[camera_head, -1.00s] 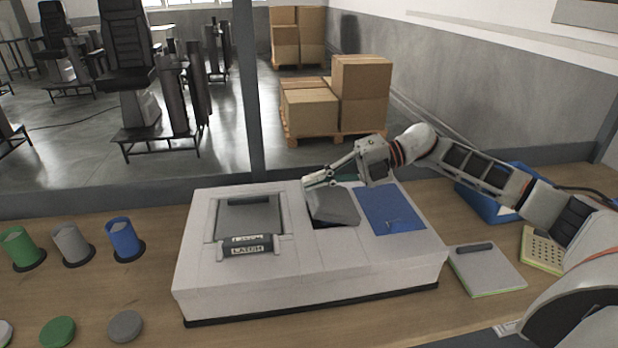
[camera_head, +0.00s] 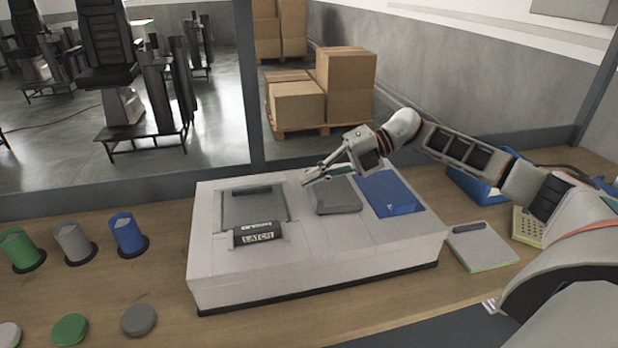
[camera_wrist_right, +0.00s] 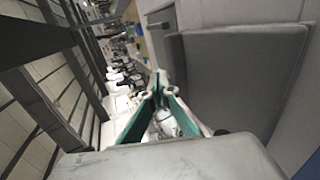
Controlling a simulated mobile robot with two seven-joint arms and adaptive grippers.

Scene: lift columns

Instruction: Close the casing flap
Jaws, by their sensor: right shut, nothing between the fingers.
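The white casing (camera_head: 320,262) stands on the wooden bench. A grey flap (camera_head: 338,197) is in the middle of its top and also shows as a large grey panel in the right wrist view (camera_wrist_right: 235,80). The flap looks lying low over its opening; whether it is fully flush I cannot tell. My right gripper (camera_head: 308,180) is shut and empty, just above the flap's far left corner. Its green-lined fingers show in the right wrist view (camera_wrist_right: 156,92). Contact with the flap cannot be made out. My left gripper is not in view.
A grey panel with a latch (camera_head: 258,233) is on the casing's left, a blue panel (camera_head: 388,193) on its right. Green, grey and blue cups (camera_head: 129,235) stand left. A grey-topped pad (camera_head: 482,246) and a blue bin (camera_head: 470,183) lie right.

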